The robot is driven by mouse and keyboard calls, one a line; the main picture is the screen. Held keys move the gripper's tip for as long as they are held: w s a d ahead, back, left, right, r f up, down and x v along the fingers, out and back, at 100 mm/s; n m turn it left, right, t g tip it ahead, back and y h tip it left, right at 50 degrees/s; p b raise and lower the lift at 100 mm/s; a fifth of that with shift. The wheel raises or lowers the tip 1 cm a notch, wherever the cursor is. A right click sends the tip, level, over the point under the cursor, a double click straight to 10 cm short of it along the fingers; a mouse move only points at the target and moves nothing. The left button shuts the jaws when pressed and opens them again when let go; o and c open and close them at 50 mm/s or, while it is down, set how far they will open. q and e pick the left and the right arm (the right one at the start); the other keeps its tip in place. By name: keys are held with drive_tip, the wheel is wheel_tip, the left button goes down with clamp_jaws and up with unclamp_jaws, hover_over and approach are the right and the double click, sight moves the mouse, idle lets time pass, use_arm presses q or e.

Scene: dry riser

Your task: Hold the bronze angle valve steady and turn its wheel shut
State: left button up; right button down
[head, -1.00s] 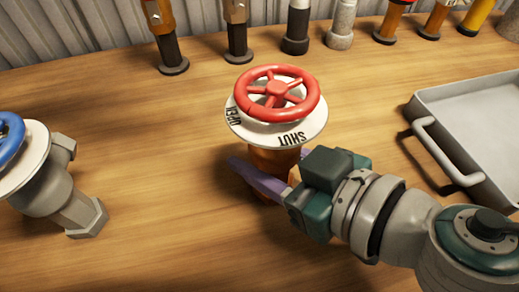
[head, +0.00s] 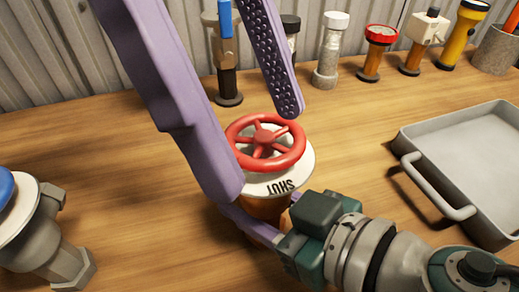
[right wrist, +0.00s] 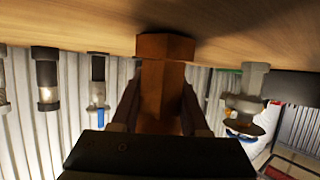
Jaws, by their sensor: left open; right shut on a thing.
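The bronze angle valve stands upright on the wooden bench, with a red wheel (head: 264,142) over a white plate (head: 299,170) marked SHUT. My right gripper (head: 262,222) comes in from the right, low down, and is shut on the valve's bronze body. In the right wrist view the bronze body (right wrist: 163,85) stands between the fingers of my right gripper (right wrist: 160,105). My left gripper (head: 262,150) is open, close to the head camera, its purple fingers apart on either side of the red wheel. The left finger hides part of the plate and valve body. I cannot tell whether the fingers touch the wheel.
A grey valve (head: 40,240) with a blue wheel lies at the left. A grey tray (head: 470,165) with a handle is at the right. Several nozzles and torch-like fittings, including a yellow one (head: 463,35), stand along the back by the corrugated wall.

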use_arm(q)
drive_tip(key=shift+o, duration=0.9)
drive_tip(key=s+d+f+m+g+h, duration=0.1)
drive_tip(key=s+d+f+g, duration=0.2)
drive_tip(key=s, duration=0.4)
drive_tip(key=s+d+f+g+h, duration=0.1)
drive_tip(key=s+d+f+g, duration=0.1)
drive_tip(key=s, duration=0.5)
drive_tip(key=shift+d+f+m+g+h, duration=0.4)
drive_tip(key=shift+d+f, duration=0.4)
drive_tip(key=shift+d, duration=0.35)
drive_tip(key=s+d+g+h, duration=0.3)
drive_tip(key=s+d+h, duration=0.25)
drive_tip(key=s, duration=0.45)
drive_tip(key=w+d+r+n+t+h, duration=0.25)
drive_tip(key=r+n+t+h, duration=0.45)
drive_tip(key=r+n+h, duration=0.85)
drive_tip(key=m+t+y, duration=2.4)
drive_tip(key=m+y, duration=0.3)
drive_tip(key=y, duration=0.1)
approach(267, 116)
drive_tip(key=w, duration=0.8)
drive_tip(key=shift+f, duration=0.3)
